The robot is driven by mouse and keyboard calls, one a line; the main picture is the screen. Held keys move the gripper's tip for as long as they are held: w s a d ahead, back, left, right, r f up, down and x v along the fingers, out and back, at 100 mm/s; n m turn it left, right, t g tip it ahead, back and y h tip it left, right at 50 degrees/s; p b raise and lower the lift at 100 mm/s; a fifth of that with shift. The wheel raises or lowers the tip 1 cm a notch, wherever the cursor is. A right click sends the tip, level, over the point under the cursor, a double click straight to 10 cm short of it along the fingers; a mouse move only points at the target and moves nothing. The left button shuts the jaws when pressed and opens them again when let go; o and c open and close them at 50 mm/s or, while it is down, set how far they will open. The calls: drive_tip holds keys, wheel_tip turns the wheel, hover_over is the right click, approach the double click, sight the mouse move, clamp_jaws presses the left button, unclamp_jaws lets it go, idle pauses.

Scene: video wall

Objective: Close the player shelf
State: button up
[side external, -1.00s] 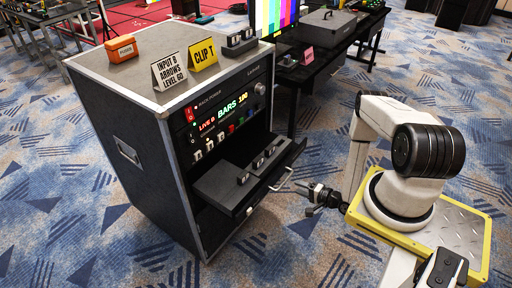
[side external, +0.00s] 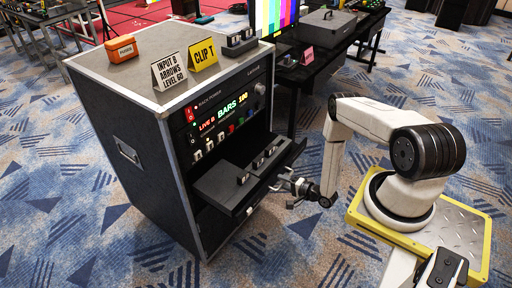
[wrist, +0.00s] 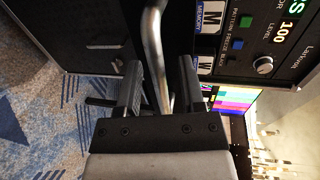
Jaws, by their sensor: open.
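The player shelf (side external: 289,157) is a dark tray pulled out from the front of the black rack case (side external: 150,160). Grey units with small knobs (side external: 228,184) sit on it. Its bright metal handle (wrist: 153,40) shows in the wrist view as a curved bar. The bar runs down between the two fingers of my gripper (wrist: 160,85). My gripper is open, with a finger on each side of the bar and gaps visible. In the side view my gripper (side external: 291,188) is at the shelf's front, hiding part of the handle.
Signs and an orange box (side external: 121,48) stand on the rack's top. The rack's lit control panel (side external: 225,112) is above the shelf. A black table (side external: 330,50) with a colour-bar screen (side external: 280,30) stands behind. Carpet in front of the rack is clear.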

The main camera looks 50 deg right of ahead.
clamp_jaws()
idle(1.4)
